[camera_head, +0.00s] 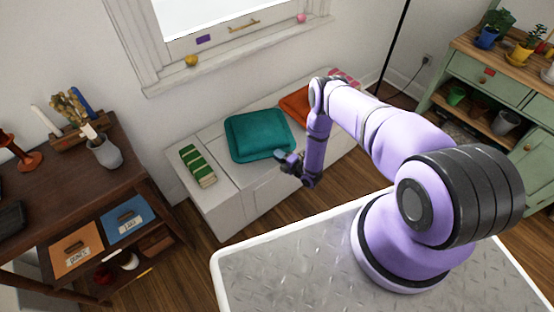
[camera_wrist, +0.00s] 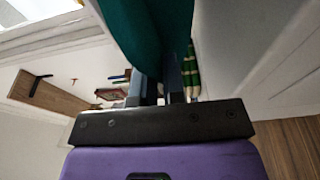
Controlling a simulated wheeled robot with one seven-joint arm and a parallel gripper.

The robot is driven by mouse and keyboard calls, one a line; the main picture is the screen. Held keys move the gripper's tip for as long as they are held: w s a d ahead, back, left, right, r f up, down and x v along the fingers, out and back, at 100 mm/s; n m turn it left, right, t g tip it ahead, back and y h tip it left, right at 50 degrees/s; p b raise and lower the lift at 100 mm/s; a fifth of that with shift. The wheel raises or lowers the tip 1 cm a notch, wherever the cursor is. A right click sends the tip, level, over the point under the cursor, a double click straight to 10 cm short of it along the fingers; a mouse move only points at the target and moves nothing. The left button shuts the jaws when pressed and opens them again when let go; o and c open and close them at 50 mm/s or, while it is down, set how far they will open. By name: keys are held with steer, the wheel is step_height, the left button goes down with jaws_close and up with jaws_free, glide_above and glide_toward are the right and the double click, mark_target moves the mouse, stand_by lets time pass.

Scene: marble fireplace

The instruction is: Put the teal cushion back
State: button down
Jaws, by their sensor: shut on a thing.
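The teal cushion (camera_head: 258,136) is at the white window bench (camera_head: 240,198), left of the orange cushion (camera_head: 296,103). I cannot tell whether it rests fully on the bench top or is slightly raised. My gripper (camera_head: 281,157) is at its near right edge. In the wrist view the teal cushion (camera_wrist: 150,28) fills the top middle, and the fingers of my gripper (camera_wrist: 160,82) are shut on its edge. The pinched part is partly hidden by the fingers.
Green striped books (camera_head: 197,166) lie on the bench's left end. A pink patterned item (camera_head: 343,77) is at its far right end, partly behind my arm. A dark wooden desk (camera_head: 60,190) stands at left, a green cabinet (camera_head: 480,85) at right. The window sill is above the bench.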

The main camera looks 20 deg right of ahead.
steer(key=shift+w+a, duration=0.15)
steer(key=shift+w, duration=0.25)
steer(key=shift+w+f, duration=0.1)
steer(key=shift+f, duration=1.8)
steer(key=c, duration=1.2)
jaws_free()
steer(key=v, duration=1.2)
